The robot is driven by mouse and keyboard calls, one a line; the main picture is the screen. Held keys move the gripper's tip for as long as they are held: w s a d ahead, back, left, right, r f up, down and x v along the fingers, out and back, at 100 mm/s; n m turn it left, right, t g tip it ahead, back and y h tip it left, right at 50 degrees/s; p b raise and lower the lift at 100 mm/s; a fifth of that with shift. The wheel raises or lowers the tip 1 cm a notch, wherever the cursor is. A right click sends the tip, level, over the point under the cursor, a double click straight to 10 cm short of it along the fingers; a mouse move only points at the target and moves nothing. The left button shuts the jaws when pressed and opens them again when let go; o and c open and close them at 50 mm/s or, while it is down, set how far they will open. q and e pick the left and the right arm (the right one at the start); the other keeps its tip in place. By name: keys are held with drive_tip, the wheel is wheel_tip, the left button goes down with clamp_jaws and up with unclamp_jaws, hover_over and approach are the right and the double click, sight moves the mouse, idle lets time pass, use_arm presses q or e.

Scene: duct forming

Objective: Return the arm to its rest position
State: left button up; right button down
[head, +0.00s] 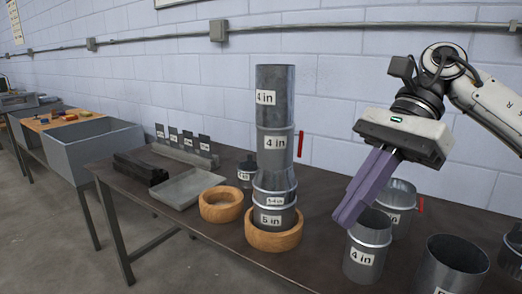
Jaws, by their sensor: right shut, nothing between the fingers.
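My right gripper (345,222) comes in from the right with its purple fingers closed together and empty. The fingertips point down and left, just above or in front of the rim of a 4 in metal duct (366,250); I cannot tell whether they touch. To the left, a stack of metal ducts (273,140), with 4 in pieces on top and a 5 in piece at the bottom, stands upright in a wooden ring (273,238). A red tab sticks out at its right side. My left gripper is not in view.
An empty wooden ring (221,207), a grey tray (185,190) and a rack of labelled plates (185,150) lie left of the stack. More ducts (452,268) crowd the right of the dark table (190,226). A grey bin (80,155) stands further left.

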drive_tip(key=w+a+f+m+t+y, duration=0.1)
drive_tip(key=a+f+m+t+y, duration=0.25)
drive_tip(key=a+m+y, duration=0.5)
drive_tip(key=a+f+m+t+y, duration=0.2)
drive_tip(key=a+f+m+y, duration=0.2)
drive_tip(key=a+m+y, duration=0.5)
drive_tip(key=d+f+m+t+h, duration=0.5)
drive_tip(key=f+m+h, duration=0.1)
drive_tip(key=f+m, duration=0.35)
drive_tip(key=d+f+m+t+h, duration=0.4)
drive_tip(key=d+f+m+h, duration=0.15)
drive_tip(key=f+m, duration=0.45)
drive_tip(key=d+f+m+t+h, duration=0.5)
drive_tip(key=f+m, duration=0.3)
drive_tip(key=m, duration=0.4)
drive_tip(key=s+d+f+m+g+h, duration=0.2)
drive_tip(key=s+d+f+m+g, duration=0.1)
drive_tip(key=s+f, duration=0.6)
drive_tip(key=s+d+f+m+g+h, duration=0.3)
drive_tip(key=s+f+m+g, duration=0.1)
drive_tip(key=s+f, duration=0.4)
drive_tip(key=shift+s+f+m+g+h, duration=0.3)
drive_tip(key=shift+s+f+g, duration=0.1)
drive_tip(key=shift+s, duration=0.65)
